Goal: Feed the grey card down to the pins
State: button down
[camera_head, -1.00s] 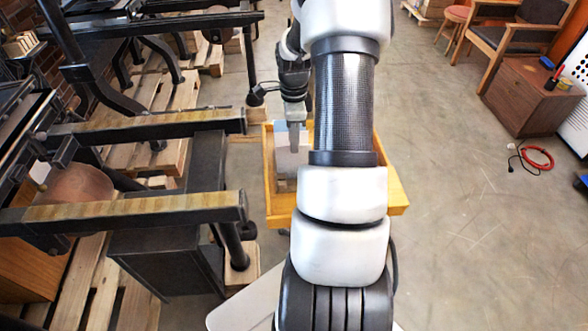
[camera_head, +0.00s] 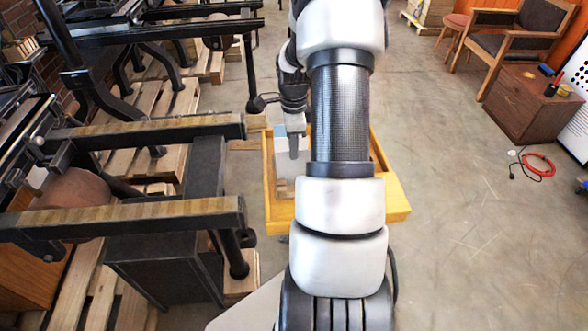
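My gripper (camera_head: 294,143) is at the far end of my arm, over the left part of a yellow wooden tray-like table (camera_head: 277,215). The fingers are small and dark here, and I cannot tell whether they are open or shut. A pale grey-white flat piece (camera_head: 283,165), with a bluish patch at its top, shows beside and behind the fingers. It may be the grey card or part of a holder; I cannot tell whether I hold it. No pins can be made out. My arm hides much of the table's middle and right.
Black hand presses with long wood-topped rails (camera_head: 125,215) stand on pallets at the left, close to the table. A brown cabinet (camera_head: 520,100), an armchair (camera_head: 510,45) and a red cable coil (camera_head: 538,163) are at the right. The concrete floor between is clear.

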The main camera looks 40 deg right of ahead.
jog(key=shift+r+p, duration=2.55)
jog(key=shift+r, duration=1.95)
